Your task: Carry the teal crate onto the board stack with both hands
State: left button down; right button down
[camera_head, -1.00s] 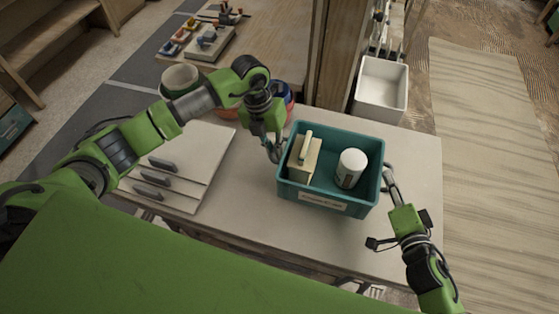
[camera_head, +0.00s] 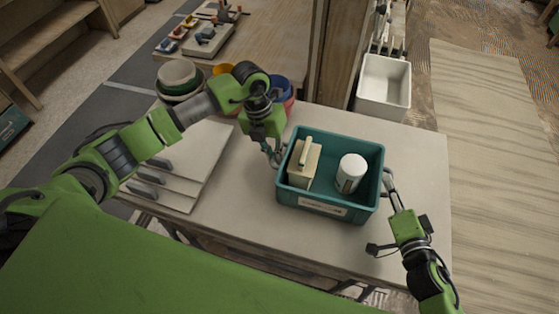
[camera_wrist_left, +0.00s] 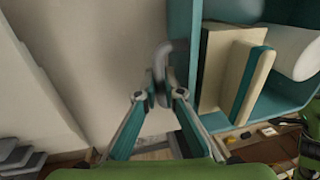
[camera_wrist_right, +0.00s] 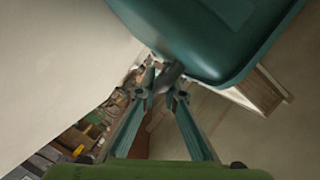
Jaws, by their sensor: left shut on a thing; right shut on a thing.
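The teal crate (camera_head: 328,207) is over the pale table, upright, with a cream block with a teal strip (camera_head: 304,163) and a white tub (camera_head: 351,173) inside. My left gripper (camera_head: 273,152) is shut on the ring handle at its left end, also seen in the left wrist view (camera_wrist_left: 164,62). My right gripper (camera_head: 391,188) is shut on the handle at its right end; the right wrist view shows this handle (camera_wrist_right: 170,77). Any gap under the crate is hard to tell. A stepped stack of thin pale boards (camera_head: 188,178) with dark grey pieces lies on the table's left.
A white bin (camera_head: 384,88) stands at the table's back right. Stacked bowls (camera_head: 178,79) and a blue-and-red container (camera_head: 283,92) stand behind my left arm. A broad wood-grained surface (camera_head: 495,180) extends right of the table. The table between boards and crate is clear.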

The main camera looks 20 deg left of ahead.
pick_arm(q)
jog(key=c, duration=2.2)
grip_release()
pick_arm(e)
jog(key=c, duration=2.1)
grip_release()
jog(key=shift+c, duration=0.2)
pick_arm(q)
jog(key=shift+o, duration=0.2)
pick_arm(e)
jog(key=shift+s, duration=0.15)
pick_arm(q)
notch_tip(320, 180, up, 8)
jog(key=a, duration=0.1)
jog(key=shift+a, duration=0.35)
pick_arm(e)
jog(key=v, duration=1.2)
pick_arm(q)
jog(key=shift+s+f, duration=0.1)
